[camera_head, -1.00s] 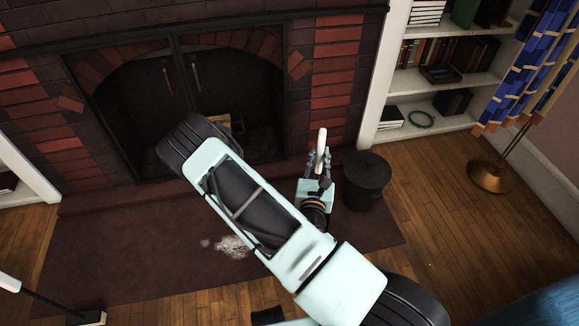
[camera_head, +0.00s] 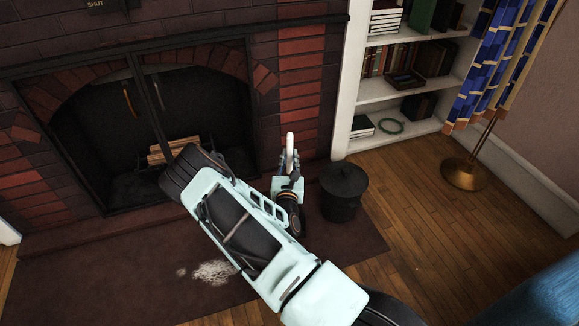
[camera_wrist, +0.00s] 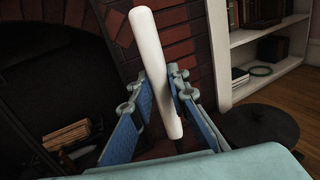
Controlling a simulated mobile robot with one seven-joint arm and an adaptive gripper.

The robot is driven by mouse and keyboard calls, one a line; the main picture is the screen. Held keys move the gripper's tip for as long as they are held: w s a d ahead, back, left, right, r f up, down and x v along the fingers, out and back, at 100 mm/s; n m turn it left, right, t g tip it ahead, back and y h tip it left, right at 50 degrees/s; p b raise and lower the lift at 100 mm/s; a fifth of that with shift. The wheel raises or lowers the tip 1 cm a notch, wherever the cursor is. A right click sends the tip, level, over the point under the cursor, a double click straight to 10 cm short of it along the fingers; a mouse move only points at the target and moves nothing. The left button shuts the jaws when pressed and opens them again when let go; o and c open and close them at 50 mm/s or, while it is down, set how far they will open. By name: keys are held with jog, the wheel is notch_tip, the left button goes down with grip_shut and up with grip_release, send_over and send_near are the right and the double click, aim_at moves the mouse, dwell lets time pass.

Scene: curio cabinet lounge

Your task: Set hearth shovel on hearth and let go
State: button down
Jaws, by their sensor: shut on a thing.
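My gripper (camera_head: 289,176) is shut on a thick white handle (camera_wrist: 150,55), which I take to be the hearth shovel's. In the wrist view, the blue finger pads (camera_wrist: 155,110) close on it from both sides. The handle is near upright, slightly tilted. It also shows in the head view (camera_head: 290,148). The shovel's lower end is hidden behind the gripper and arm. The dark red-brown hearth (camera_head: 110,275) spreads in front of the fireplace, below my arm. I cannot tell whether the shovel touches it.
A black lidded bucket (camera_head: 344,190) stands close right of my gripper. Pale ash (camera_head: 213,271) lies on the hearth. The fireplace (camera_head: 110,120) with logs (camera_head: 172,150) is behind. A white bookshelf (camera_head: 395,88) and a brass lamp base (camera_head: 466,174) are right. The hearth's left part is clear.

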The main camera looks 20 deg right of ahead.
aim_at(289, 165)
jog(key=shift+w+d+f, duration=0.15)
jog(key=shift+w+f, duration=0.05)
jog(key=shift+w, duration=0.1)
jog(key=shift+w+f+b, duration=0.15)
jog(key=shift+f+b, duration=0.6)
jog(key=shift+f, duration=0.9)
jog(key=shift+f, duration=0.15)
jog(key=c, duration=1.8)
grip_release()
jog(key=shift+c, duration=0.2)
jog(key=shift+r, duration=0.2)
jog(key=p+v, duration=0.3)
jog(key=v, duration=0.9)
